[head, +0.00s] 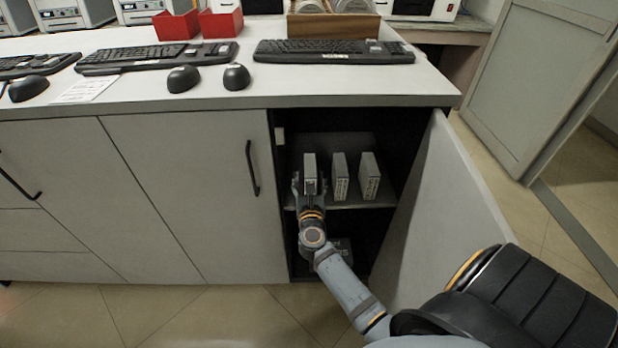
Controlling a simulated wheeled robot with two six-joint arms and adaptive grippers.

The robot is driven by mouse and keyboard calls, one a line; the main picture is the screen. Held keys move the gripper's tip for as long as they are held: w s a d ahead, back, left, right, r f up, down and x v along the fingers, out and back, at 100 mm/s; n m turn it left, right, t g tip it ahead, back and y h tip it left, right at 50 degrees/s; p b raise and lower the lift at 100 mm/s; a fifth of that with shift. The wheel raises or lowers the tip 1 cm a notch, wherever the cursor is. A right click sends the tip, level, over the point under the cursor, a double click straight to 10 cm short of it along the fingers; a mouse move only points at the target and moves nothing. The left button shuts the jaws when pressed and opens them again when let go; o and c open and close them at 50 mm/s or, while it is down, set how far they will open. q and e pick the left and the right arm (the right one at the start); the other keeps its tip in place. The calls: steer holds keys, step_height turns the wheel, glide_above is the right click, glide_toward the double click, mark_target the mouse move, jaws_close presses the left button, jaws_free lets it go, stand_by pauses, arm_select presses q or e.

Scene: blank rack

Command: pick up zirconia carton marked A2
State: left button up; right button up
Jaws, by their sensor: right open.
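Three pale, narrow cartons stand upright in a row on the shelf inside the open cabinet: a left carton (310,163), a middle carton (340,177) and a right carton (370,177). Their print is too small to read, so I cannot tell which is marked A2. My right gripper (310,187) reaches into the cabinet and is open at the left carton, with a finger on each side of its lower part. I cannot tell whether the fingers touch it. The gripper hides the carton's base. My left gripper is out of view.
The open cabinet door (445,210) stands to the right of my right arm. The shelf (375,201) ends just in front of the cartons, and a dark object (341,248) sits below it. The counter (230,88) above carries keyboards, mice and red bins.

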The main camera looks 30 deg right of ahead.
mark_target(310, 165)
steer(key=x, duration=0.5)
steer(key=shift+d+r, duration=0.2)
steer(key=shift+r, duration=0.05)
jaws_close()
